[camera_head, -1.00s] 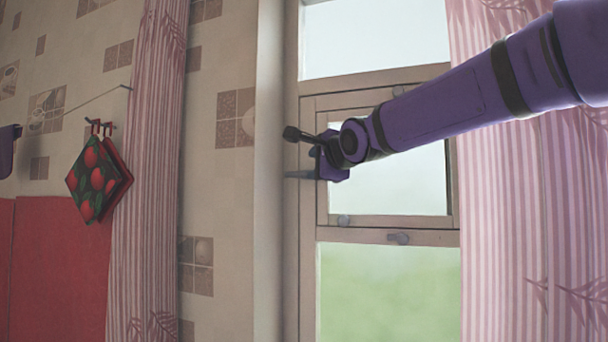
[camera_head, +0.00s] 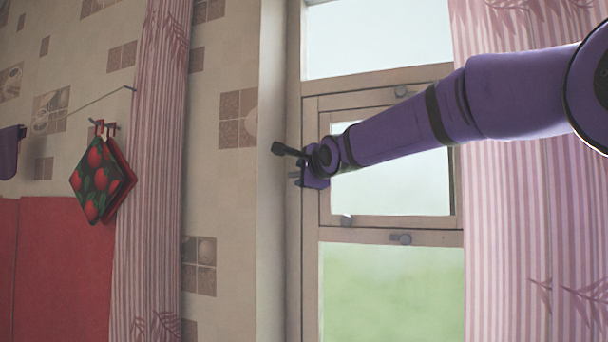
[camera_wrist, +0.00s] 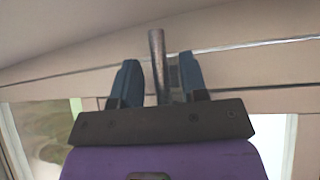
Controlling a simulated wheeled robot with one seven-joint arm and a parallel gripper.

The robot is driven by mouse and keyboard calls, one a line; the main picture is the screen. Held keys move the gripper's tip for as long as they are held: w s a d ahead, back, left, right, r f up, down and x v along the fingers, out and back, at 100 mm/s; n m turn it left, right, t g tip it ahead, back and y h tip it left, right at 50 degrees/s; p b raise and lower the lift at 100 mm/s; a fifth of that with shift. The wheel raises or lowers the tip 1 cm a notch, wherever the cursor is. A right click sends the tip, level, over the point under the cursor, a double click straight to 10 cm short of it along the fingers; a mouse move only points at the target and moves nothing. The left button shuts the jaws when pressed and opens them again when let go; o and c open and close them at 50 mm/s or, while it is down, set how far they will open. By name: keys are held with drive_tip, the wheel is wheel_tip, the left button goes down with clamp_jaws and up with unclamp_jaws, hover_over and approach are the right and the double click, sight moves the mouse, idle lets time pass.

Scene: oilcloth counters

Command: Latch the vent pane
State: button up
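The vent pane (camera_head: 420,182) is the small framed pane in the middle of the window. It looks flush with the window frame in the head view, and my arm crosses in front of it. My gripper (camera_head: 304,181) is at the pane's left edge, by the left window post. In the wrist view my gripper (camera_wrist: 158,82) has its two blue-grey fingers apart, one on each side of a grey metal handle (camera_wrist: 157,52). A narrow gap shows on both sides of the handle, so the fingers do not look closed on it. The handle's base is hidden behind the hand.
A pink striped curtain (camera_head: 525,230) hangs at right, another (camera_head: 148,200) at left. Pot holders (camera_head: 97,180) hang on the left wall.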

clamp_jaws()
drive_tip(key=shift+s+d+f+n+g+h, duration=0.2)
drive_tip(key=shift+d+f+n+g+h, duration=0.4)
drive_tip(key=shift+n+g+h, duration=1)
drive_tip(key=shift+s+d+f+n+g+h, duration=0.2)
drive_tip(key=shift+d+f+n+g+h, duration=0.7)
drive_tip(key=shift+h, duration=1.45)
drive_tip(key=shift+s+d+f+n+g+h, duration=0.2)
drive_tip(key=shift+f+n+g+h, duration=0.3)
drive_tip(key=shift+n+g+h, duration=0.9)
drive_tip(key=shift+t+h, duration=0.3)
drive_tip(key=shift+h, duration=0.35)
drive_tip(key=shift+o, duration=0.6)
unclamp_jaws()
